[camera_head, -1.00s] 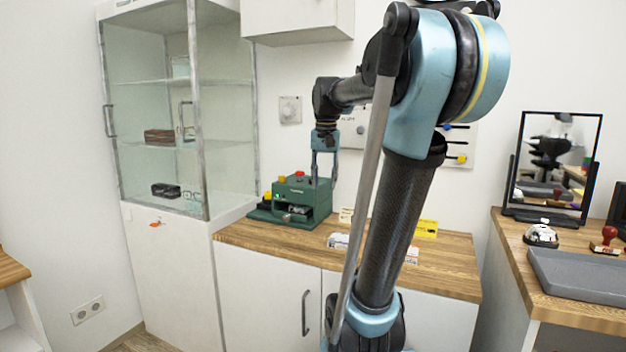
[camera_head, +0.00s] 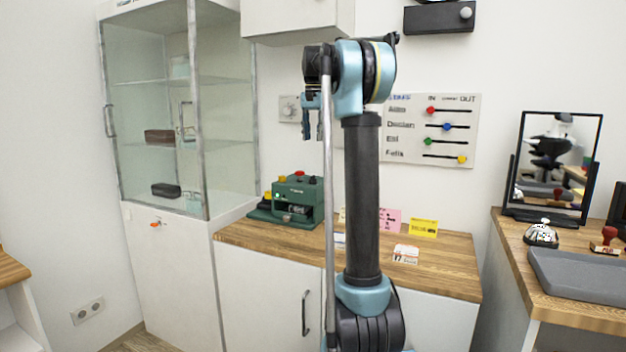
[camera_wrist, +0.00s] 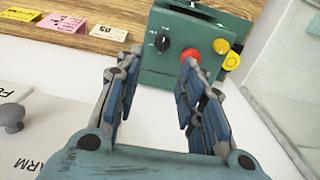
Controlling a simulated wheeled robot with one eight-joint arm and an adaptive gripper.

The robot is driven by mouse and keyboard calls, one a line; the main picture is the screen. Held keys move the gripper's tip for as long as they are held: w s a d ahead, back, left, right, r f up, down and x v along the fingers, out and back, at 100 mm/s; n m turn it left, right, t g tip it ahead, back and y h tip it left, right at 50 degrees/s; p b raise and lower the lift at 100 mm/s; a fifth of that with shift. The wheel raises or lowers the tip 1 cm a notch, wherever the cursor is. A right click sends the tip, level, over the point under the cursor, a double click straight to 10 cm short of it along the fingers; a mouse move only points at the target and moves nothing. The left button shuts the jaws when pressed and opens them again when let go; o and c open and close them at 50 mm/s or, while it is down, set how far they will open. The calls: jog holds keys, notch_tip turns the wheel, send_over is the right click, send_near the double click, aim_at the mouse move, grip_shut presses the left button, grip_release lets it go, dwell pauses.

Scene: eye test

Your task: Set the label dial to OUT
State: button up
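A green machine (camera_head: 306,198) stands at the back left of the wooden counter, with red and yellow buttons on top. In the wrist view the green machine (camera_wrist: 200,28) shows a black round dial (camera_wrist: 162,42) with small white marks around it. I cannot read the marks or tell where the dial points. A red button (camera_wrist: 191,56) and an orange button (camera_wrist: 221,46) sit beside it. My gripper (camera_head: 313,137) is raised above the machine, apart from it, with its fingers pointing down. In the wrist view my gripper (camera_wrist: 158,68) is open and empty.
A wall board (camera_head: 430,130) carries coloured sliders under IN and OUT. A knob plate (camera_head: 290,108) is on the wall behind my gripper. Pink (camera_head: 390,221) and yellow (camera_head: 423,228) cards stand on the counter. A glass cabinet (camera_head: 165,110) stands on the left.

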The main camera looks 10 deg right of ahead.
jog(key=w, duration=0.1)
send_near(314, 176)
jog(key=f, duration=1)
jog(key=shift+w+a, duration=0.1)
jog(key=shift+a, duration=0.15)
jog(key=c, duration=0.8)
jog(key=shift+d, duration=0.15)
